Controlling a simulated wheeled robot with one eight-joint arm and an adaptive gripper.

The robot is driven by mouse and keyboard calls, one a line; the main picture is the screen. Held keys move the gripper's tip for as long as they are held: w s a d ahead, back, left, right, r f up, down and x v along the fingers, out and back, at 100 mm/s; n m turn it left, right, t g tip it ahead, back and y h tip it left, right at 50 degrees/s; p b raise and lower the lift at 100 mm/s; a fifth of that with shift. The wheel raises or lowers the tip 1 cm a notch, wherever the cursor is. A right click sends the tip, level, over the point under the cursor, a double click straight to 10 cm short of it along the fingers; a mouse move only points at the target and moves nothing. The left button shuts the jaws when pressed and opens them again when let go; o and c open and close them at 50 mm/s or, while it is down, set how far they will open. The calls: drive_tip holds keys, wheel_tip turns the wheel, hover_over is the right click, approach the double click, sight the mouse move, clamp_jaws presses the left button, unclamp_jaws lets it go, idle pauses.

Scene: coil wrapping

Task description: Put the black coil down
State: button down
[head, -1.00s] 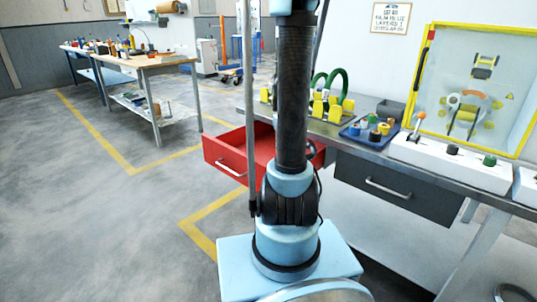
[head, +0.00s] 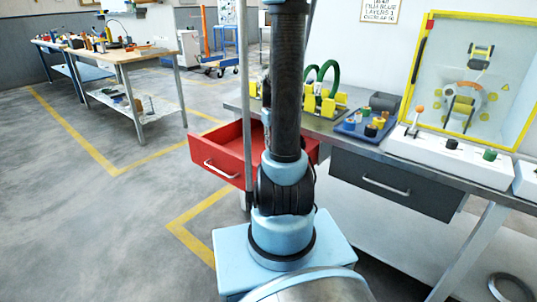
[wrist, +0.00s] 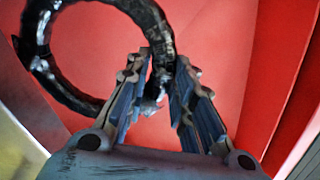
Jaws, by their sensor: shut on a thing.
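In the wrist view, my gripper (wrist: 164,80) is shut on the lower right side of the black coil (wrist: 42,60). The coil is a shiny dark ring that extends to the upper left of the fingers, partly past the frame's top edge. Red drawer surfaces (wrist: 215,30) lie behind the coil and fingers. I cannot tell whether the coil touches the drawer bottom. In the head view, the open red drawer (head: 222,170) sticks out from the bench, partly behind my arm. My gripper and the held coil are hidden there.
The metal workbench (head: 345,137) holds a yellow stand with green coils (head: 322,92), a blue tray (head: 350,131) and a yellow-framed panel (head: 512,145). A closed grey drawer (head: 395,190) is at right. A dark ring (head: 508,288) lies low right.

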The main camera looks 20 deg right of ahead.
drive_tip(key=shift+a+f, duration=0.15)
drive_tip(key=shift+f, duration=1.15)
drive_tip(key=shift+a+f, duration=0.1)
drive_tip(key=shift+f, duration=1.15)
drive_tip(key=shift+w+a+f, duration=0.1)
drive_tip(key=shift+w, duration=0.05)
hover_over(243, 154)
drive_tip(key=shift+w+a+f, duration=0.1)
drive_tip(key=shift+w+f, duration=0.05)
drive_tip(key=shift+w, duration=0.05)
wheel_tip(243, 154, down, 3)
drive_tip(key=shift+s+f, duration=0.1)
drive_tip(key=c, duration=1.4)
unclamp_jaws()
drive_tip(key=shift+o, duration=0.2)
